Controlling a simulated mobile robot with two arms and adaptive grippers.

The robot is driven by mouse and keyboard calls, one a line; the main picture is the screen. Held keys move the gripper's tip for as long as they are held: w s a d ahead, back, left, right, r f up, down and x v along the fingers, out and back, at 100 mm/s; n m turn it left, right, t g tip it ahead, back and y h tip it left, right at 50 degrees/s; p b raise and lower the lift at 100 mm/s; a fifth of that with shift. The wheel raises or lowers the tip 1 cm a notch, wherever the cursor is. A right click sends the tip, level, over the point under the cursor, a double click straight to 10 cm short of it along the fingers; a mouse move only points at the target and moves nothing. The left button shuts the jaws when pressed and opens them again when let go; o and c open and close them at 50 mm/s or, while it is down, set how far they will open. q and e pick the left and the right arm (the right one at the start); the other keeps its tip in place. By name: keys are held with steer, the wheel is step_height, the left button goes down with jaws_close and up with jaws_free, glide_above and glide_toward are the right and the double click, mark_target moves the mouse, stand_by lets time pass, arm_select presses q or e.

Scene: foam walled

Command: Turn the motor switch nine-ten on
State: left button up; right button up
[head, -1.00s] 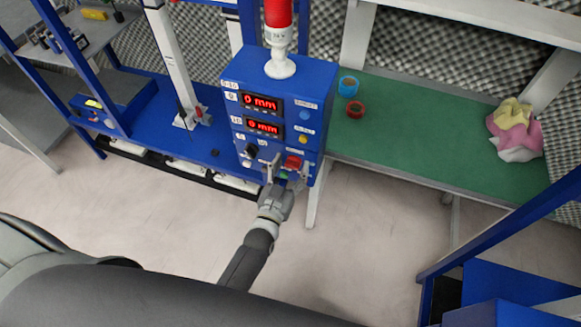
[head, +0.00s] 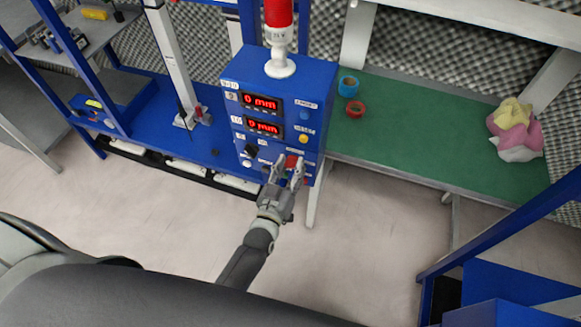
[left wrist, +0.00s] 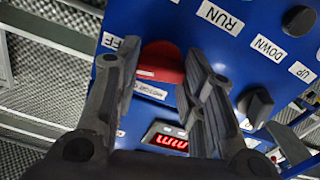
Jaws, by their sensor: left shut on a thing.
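The blue control box (head: 240,70) stands in the middle of the head view with its labelled front toward me. The red motor switch (head: 291,160) is low on that front, to the right. In the left wrist view the red switch (left wrist: 162,62) lies between my fingers, with a motor label just below it and a partly covered label ending in FF at its left. My left gripper (head: 287,169) is shut on the red switch, one finger on each side. The fingers partly hide it and its lower neighbours. My right gripper is not in view.
Two red displays (head: 262,103) read 0 mm above the switch. Black knobs (left wrist: 256,104) sit beside the gripper, near RUN, DOWN and UP labels. A red beacon (head: 280,14) tops the box. A green bench (head: 420,150) holds tape rolls (head: 349,85) and cloths (head: 515,130).

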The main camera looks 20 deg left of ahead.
arm_select(q)
steer(key=n, duration=0.2)
steer(key=shift+n, duration=0.4)
steer(key=n+b, duration=0.1)
steer(key=n, duration=0.3)
steer(key=shift+a+f+n, duration=0.1)
steer(key=shift+n, duration=0.2)
steer(key=n+b, duration=0.1)
steer(key=n, duration=0.3)
steer(key=shift+f, duration=0.1)
steer(key=shift+n+b, duration=0.8)
steer(key=shift+n, duration=1.2)
steer(key=o, duration=1)
